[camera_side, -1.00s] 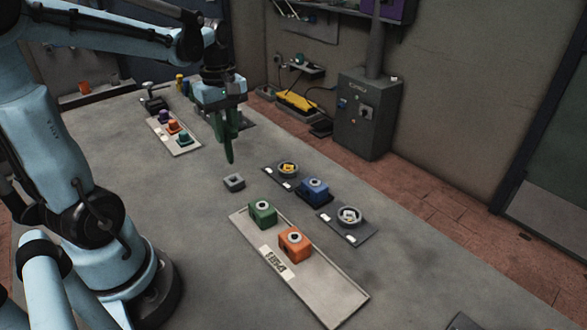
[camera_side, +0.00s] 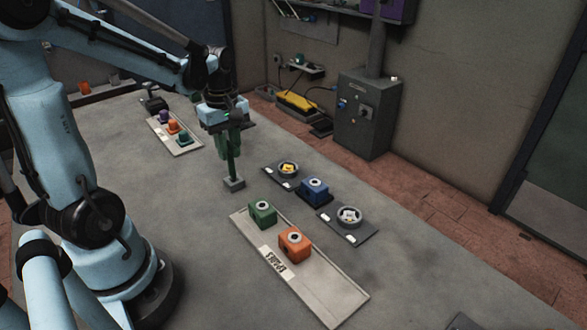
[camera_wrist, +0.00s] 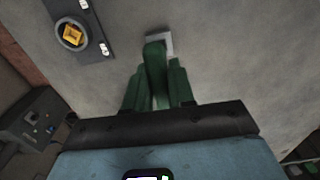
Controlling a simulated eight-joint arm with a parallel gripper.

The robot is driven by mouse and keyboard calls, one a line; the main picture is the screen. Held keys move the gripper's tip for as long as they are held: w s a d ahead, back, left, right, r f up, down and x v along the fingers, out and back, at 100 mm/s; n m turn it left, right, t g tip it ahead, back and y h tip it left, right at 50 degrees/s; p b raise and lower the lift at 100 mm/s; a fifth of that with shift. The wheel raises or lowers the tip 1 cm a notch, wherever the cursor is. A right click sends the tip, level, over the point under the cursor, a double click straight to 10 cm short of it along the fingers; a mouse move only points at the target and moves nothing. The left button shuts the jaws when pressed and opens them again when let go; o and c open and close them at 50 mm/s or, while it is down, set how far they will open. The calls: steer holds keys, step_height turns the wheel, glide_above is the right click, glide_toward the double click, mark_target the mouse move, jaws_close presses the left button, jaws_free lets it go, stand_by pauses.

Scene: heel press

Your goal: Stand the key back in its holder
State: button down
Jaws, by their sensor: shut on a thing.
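The key (camera_side: 233,168) is a dark green bar held upright. My gripper (camera_side: 229,150) is shut on its upper part. The holder (camera_side: 234,185) is a small grey block on the table, and the key's lower end meets its top in the side view. I cannot tell whether the end is inside the socket or just on it. In the wrist view the key (camera_wrist: 155,70) lies between my green fingers (camera_wrist: 157,88) and covers part of the holder (camera_wrist: 166,44).
A pale tray (camera_side: 325,300) with a green block (camera_side: 262,212) and an orange block (camera_side: 295,243) stands in front. Dark plates with round cups and a blue block (camera_side: 314,190) are to the right. Another tray (camera_side: 185,148) with small coloured pieces is behind left.

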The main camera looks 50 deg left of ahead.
steer(key=shift+f, duration=0.75)
stand_by(0.9)
steer(key=c, duration=0.9)
jaws_free()
steer(key=shift+r, duration=6.05)
steer(key=d+f+m+t, duration=0.1)
steer(key=d+m+t, duration=0.1)
steer(key=d+m, duration=0.3)
steer(key=d+f+m+t, duration=0.2)
steer(key=d+m, duration=0.3)
steer(key=m, duration=0.2)
steer(key=d+f+m+t, duration=0.2)
steer(key=d+m+t, duration=0.1)
steer(key=d+m, duration=0.2)
steer(key=shift+f+m, duration=0.1)
steer(key=shift+m, duration=0.4)
